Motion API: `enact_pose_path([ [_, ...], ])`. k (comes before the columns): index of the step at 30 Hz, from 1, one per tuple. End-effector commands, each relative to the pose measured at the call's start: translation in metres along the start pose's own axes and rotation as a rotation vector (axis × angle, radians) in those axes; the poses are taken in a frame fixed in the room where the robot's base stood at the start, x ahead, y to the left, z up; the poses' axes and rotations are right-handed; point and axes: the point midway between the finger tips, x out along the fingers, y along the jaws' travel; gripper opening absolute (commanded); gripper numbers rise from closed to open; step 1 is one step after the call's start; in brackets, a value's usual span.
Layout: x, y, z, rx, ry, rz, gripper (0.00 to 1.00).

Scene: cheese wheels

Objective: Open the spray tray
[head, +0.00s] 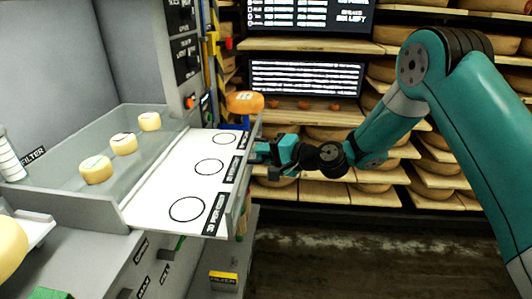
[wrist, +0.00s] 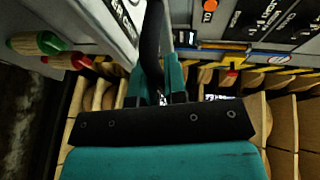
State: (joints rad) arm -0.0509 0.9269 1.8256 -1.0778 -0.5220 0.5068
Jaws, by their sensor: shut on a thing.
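The spray tray (head: 180,170) is a white sliding panel with three black circles and black labels, and it extends out to the right of the grey machine. Its circles are empty. My gripper (head: 262,152) is at the tray's outer right edge. In the wrist view my gripper (wrist: 160,88) has its teal fingers closed about a dark upright bar (wrist: 153,40), which appears to be the tray's handle. The exact contact is partly hidden by the fingers.
Three small pale cheeses (head: 123,144) stand in the clear-walled bay (head: 75,150) left of the tray. An orange wheel (head: 245,102) sits behind the tray. Shelves of cheese (head: 440,185) line the back. Open floor (head: 350,250) lies right of the machine.

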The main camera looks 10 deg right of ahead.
Motion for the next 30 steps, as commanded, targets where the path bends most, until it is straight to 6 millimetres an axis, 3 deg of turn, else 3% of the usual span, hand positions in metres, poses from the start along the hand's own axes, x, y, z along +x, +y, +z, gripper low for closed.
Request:
enact_pose_path([
  [1, 0.000, 0.000, 0.002, 0.002, -0.006, 0.001, 0.00],
  [2, 0.000, 0.001, 0.002, 0.002, -0.006, 0.001, 0.17],
  [3, 0.000, 0.001, 0.002, 0.002, -0.005, 0.001, 0.26],
  [5, 0.000, 0.001, 0.001, 0.002, -0.004, 0.001, 0.37],
  [17, -0.011, 0.002, -0.001, 0.003, 0.002, 0.001, 0.37],
  [20, -0.027, 0.003, -0.001, 0.004, 0.004, 0.001, 0.37],
  [30, -0.114, 0.004, -0.002, 0.003, 0.005, 0.001, 0.37],
])
